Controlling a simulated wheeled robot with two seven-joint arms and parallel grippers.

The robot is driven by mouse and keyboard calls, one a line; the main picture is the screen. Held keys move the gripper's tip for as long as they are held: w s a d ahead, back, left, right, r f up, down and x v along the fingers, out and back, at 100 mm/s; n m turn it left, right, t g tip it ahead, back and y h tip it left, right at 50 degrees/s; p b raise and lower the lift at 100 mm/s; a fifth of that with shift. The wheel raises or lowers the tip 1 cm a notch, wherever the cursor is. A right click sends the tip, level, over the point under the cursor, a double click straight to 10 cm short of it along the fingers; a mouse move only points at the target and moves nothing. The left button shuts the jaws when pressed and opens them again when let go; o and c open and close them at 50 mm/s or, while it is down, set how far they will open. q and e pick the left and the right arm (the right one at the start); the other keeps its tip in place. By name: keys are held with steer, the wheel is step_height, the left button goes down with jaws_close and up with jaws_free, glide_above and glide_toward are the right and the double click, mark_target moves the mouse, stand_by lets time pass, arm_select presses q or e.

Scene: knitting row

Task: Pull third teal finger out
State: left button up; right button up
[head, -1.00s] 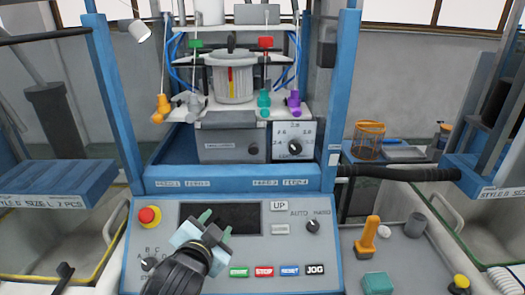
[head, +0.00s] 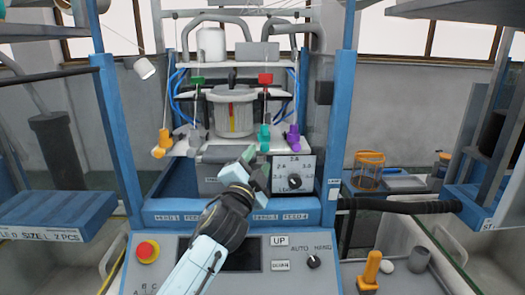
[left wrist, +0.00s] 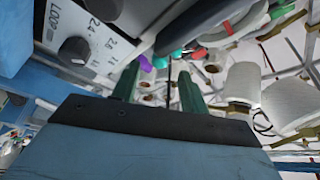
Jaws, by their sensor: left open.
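The teal finger (head: 264,138) hangs third from the left in a row at the machine's front. An orange finger (head: 160,146) and a grey finger (head: 192,138) are to its left, and a purple finger (head: 293,137) is to its right. My left gripper (head: 256,164) is open and empty, just below the teal finger and apart from it. In the left wrist view, the purple finger (left wrist: 145,63) shows beyond the jaws, with a bit of teal beside it. My right gripper is not in view.
A dial box (head: 293,178) stands right beside my left gripper. A pot (head: 235,115) sits behind the row. Blue posts (head: 340,110) flank the machine. Below is the control panel with a red button (head: 147,251).

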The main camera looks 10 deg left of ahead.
mark_target(263, 150)
arm_select(q)
steer(key=shift+x, duration=2.4)
jaws_close()
